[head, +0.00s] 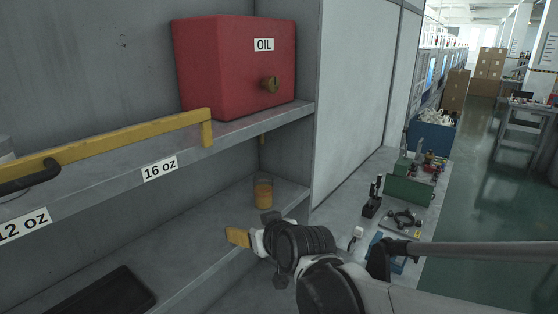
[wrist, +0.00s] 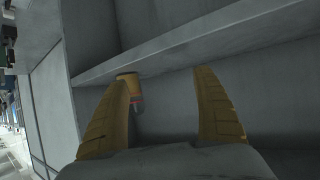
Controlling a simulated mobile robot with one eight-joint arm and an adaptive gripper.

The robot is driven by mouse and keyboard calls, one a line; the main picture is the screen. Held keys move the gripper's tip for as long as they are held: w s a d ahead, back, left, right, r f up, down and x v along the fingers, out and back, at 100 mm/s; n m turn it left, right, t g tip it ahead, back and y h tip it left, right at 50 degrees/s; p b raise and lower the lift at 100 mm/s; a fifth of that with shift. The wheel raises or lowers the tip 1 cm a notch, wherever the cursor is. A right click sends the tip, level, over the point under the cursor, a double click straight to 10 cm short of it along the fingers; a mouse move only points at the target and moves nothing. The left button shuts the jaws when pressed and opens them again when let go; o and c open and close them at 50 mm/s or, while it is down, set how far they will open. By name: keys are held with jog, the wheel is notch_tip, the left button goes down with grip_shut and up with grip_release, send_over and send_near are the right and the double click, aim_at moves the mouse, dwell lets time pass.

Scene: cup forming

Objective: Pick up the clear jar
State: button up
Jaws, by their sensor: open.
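The clear jar (head: 263,193) holds orange liquid and stands upright on the lower shelf, near its right end, in the head view. It also shows in the wrist view (wrist: 132,84), partly hidden behind the left finger. My gripper (head: 239,237) is in front of the shelf and nearer to the camera than the jar; its yellow fingers reach left. In the wrist view my gripper (wrist: 165,78) is open, with nothing between the fingers. The jar lies beyond the left finger, not centred between the two. I cannot tell the exact gap to it.
A red oil box (head: 235,65) with a tap stands on the upper shelf (head: 110,190), above the jar. A yellow rail (head: 110,142) runs along that shelf. A dark tray (head: 100,292) lies on the lower shelf at left. Tools cover the bench (head: 345,222) at right.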

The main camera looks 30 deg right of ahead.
jog(key=m+t+h, duration=0.1)
jog(key=t+h, duration=0.1)
send_near(263, 193)
jog(key=w+d+f, duration=0.1)
jog(key=w, duration=0.1)
jog(key=x, duration=0.7)
jog(key=f+x, duration=0.1)
jog(key=x, duration=0.3)
jog(key=shift+s+d+b, duration=0.15)
jog(key=shift+d+b, duration=0.05)
jog(key=shift+b, duration=0.2)
jog(key=shift+r, duration=0.1)
jog(key=c, duration=1.5)
jog(key=shift+o, duration=0.2)
jog(key=shift+r, duration=0.1)
